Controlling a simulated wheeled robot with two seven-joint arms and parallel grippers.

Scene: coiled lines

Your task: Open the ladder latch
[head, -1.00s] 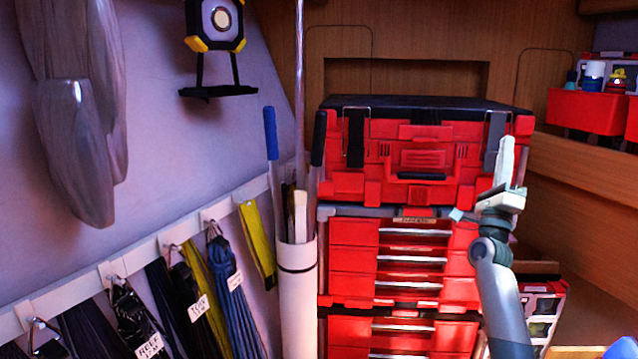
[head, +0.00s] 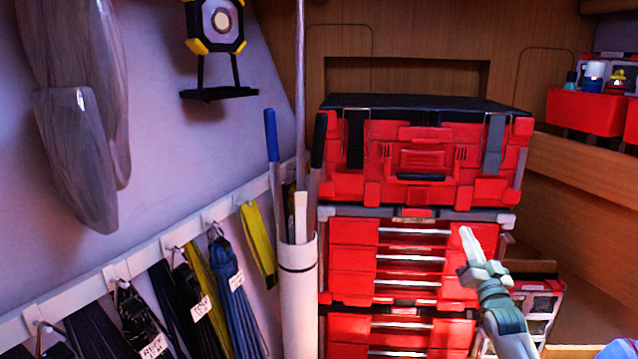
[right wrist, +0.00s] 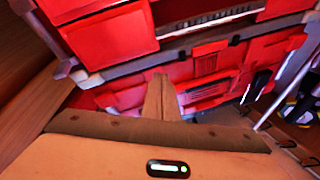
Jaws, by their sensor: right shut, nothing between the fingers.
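My right gripper (head: 467,240) is shut and empty. It points up in front of the right part of the red drawer stack (head: 350,262). In the right wrist view its closed fingers (right wrist: 160,98) show against the red boxes; I cannot tell whether they touch anything. A red toolbox (head: 385,192) with a black lid sits on the stack. It has a black latch (head: 355,138) on the left and a grey latch (head: 493,143) on the right, both upright against its front. I cannot make out which part is the ladder latch. My left gripper is not in view.
A pale-framed object (head: 541,302) stands at the stack's right, partly behind my arm. A white tube (head: 298,310) with poles stands at its left. Coiled lines (head: 224,270) hang on a wall rail. A wooden ledge (head: 575,172) is at the right.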

